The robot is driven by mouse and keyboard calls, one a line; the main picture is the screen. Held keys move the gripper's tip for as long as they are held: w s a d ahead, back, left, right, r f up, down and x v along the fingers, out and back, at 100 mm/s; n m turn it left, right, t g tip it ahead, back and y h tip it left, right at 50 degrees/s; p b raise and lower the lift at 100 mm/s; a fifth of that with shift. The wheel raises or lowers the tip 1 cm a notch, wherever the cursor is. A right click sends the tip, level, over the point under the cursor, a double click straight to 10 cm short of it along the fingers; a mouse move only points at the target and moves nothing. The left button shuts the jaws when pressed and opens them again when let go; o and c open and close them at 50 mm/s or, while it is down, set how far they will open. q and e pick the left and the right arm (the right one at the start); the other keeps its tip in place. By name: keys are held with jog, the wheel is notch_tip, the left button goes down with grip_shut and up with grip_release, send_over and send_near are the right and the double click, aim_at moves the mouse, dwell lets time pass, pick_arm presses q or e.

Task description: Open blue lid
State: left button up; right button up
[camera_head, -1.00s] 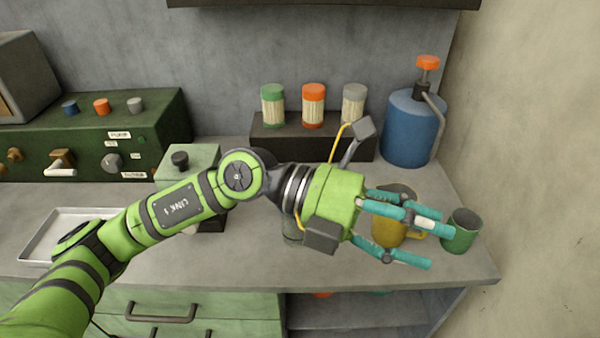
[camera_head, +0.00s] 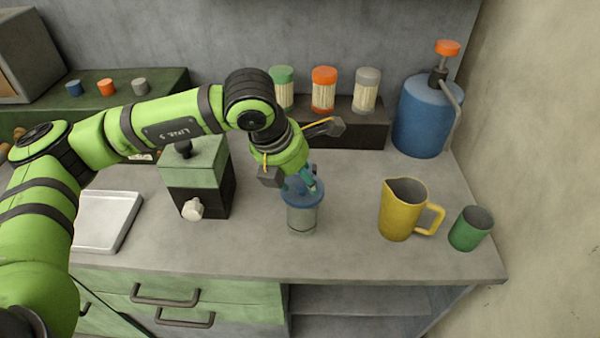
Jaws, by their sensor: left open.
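The blue lid (camera_head: 293,197) sits on top of a grey, see-through jar (camera_head: 302,220) that stands upright on the counter. My left gripper (camera_head: 308,182) points down right at the lid, with its teal fingers over and around the lid's top. The fingers are open. The wrist hides part of the lid, and I cannot tell whether the fingers touch it. My right gripper is not in view.
A yellow pitcher (camera_head: 402,212) and a green cup (camera_head: 470,229) stand to the right. A green and black box (camera_head: 207,180) with a knob is left of the jar. Three lidded containers on a dark shelf (camera_head: 350,133) and a blue pump bottle (camera_head: 421,122) stand behind.

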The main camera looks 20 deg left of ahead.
pick_arm(q)
jog(key=shift+w+d+f, duration=0.1)
jog(key=shift+w+f, duration=0.05)
jog(key=shift+f, duration=0.2)
grip_shut()
jog(key=shift+r, duration=0.15)
